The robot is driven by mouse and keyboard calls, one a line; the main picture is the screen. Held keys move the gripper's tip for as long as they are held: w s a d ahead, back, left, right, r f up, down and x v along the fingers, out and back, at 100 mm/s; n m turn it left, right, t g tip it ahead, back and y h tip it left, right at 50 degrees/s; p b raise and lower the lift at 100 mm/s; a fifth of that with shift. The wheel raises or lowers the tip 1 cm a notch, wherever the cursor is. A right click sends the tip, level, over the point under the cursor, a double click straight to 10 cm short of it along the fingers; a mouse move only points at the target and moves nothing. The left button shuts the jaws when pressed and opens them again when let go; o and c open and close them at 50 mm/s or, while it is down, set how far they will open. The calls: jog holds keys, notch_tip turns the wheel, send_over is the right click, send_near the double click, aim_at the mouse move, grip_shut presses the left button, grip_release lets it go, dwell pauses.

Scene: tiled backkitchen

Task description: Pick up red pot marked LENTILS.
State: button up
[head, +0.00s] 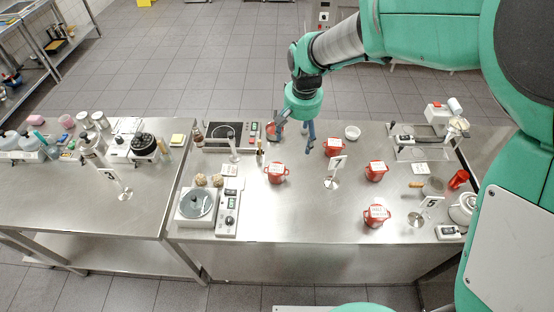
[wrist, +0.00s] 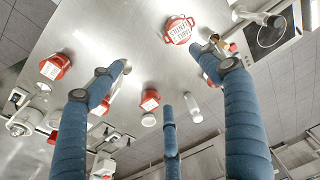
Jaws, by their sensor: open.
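Several red pots with white labels stand on the steel counter. In the head view one pot (head: 277,174) is at front left, one (head: 333,148) behind the sign stand, one (head: 376,172) to the right and one (head: 377,216) at the front. My gripper (head: 297,132) is open and empty above the back of the counter, its blue fingers pointing down. In the wrist view the front-left pot (wrist: 178,30) lies beyond the spread fingers (wrist: 163,72), apart from them. Its label is upside down and I cannot read it surely; the other labels are too small.
A sign stand (head: 331,182) stands among the pots. A scale (head: 197,205) and a cooktop (head: 225,136) are on the left. A white bowl (head: 352,132) is at the back, a red cup (head: 458,179) at the right. Bare counter lies at the front middle.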

jog(key=g+p, duration=0.1)
jog(key=p, duration=0.1)
send_over(277, 168)
notch_tip(277, 168, down, 11)
jog(key=shift+w+a, duration=0.1)
jog(key=shift+a, duration=0.1)
jog(key=shift+b, duration=0.3)
jog(key=shift+f, duration=4.25)
jog(key=shift+d+f+b, duration=0.1)
jog(key=shift+f+b, duration=0.2)
jog(key=shift+f, duration=2.35)
